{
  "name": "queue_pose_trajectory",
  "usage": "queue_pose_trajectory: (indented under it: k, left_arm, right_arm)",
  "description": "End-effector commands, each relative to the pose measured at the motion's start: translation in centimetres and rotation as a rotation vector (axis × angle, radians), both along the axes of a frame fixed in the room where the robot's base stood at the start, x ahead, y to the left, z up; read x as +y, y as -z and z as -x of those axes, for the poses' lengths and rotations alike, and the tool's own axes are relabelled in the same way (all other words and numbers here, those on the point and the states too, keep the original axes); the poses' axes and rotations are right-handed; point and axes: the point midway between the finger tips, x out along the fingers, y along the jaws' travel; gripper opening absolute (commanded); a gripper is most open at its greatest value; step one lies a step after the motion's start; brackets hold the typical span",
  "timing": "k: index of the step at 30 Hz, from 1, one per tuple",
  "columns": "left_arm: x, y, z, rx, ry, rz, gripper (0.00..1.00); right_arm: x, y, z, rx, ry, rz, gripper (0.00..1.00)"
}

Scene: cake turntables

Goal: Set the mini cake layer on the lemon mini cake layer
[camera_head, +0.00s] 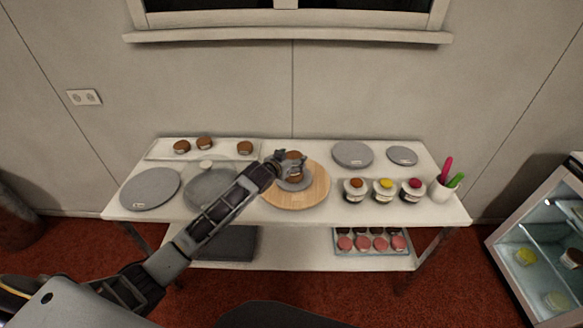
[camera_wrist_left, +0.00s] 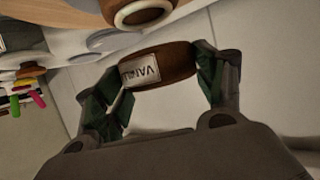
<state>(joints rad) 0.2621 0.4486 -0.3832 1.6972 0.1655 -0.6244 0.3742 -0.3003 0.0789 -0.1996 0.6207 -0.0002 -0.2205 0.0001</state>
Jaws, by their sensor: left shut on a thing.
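My left gripper (camera_head: 283,158) is shut on a brown mini cake layer (camera_head: 293,154) above the small grey stand on the round wooden board. In the left wrist view the held layer (camera_wrist_left: 158,68) lies between the fingertips, and its white label reads "VANI…". Another brown, round piece with a pale ring (camera_wrist_left: 140,12) shows at the top of that view, apart from the held layer. I cannot tell whether it is the lemon mini cake layer, as no lemon label is readable. The gripper partly hides what is under the held layer. My right gripper is not in view.
The wooden board (camera_head: 312,194) is mid-table. Three brown layers stand on a white tray (camera_head: 222,155) at back left. Grey turntables (camera_head: 150,188) are at left and back right (camera_head: 352,153). Several topped cupcakes (camera_head: 383,190) and a cup (camera_head: 440,190) with coloured handles stand at right.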

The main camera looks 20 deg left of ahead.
Motion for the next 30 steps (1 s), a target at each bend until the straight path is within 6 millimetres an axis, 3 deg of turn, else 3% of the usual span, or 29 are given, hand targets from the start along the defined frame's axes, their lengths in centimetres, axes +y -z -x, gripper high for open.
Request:
queue_pose_trajectory:
  k: [12, 27, 28, 30]
  left_arm:
    - [-0.1, 3.5, 0.1, 0.001, 0.001, 0.001, 0.46]
    - [0.0, 4.0, 0.0, 0.001, 0.000, 0.000, 0.46]
    - [0.0, 4.0, 0.0, 0.001, 0.000, 0.000, 0.74]
    - [0.0, 4.0, 0.0, 0.001, 0.000, 0.000, 0.83]
  right_arm:
    - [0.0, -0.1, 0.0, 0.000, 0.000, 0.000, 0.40]
    - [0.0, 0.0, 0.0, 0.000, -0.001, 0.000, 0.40]
    - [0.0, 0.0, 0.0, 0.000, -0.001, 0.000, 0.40]
    - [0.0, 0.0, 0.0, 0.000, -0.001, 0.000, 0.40]
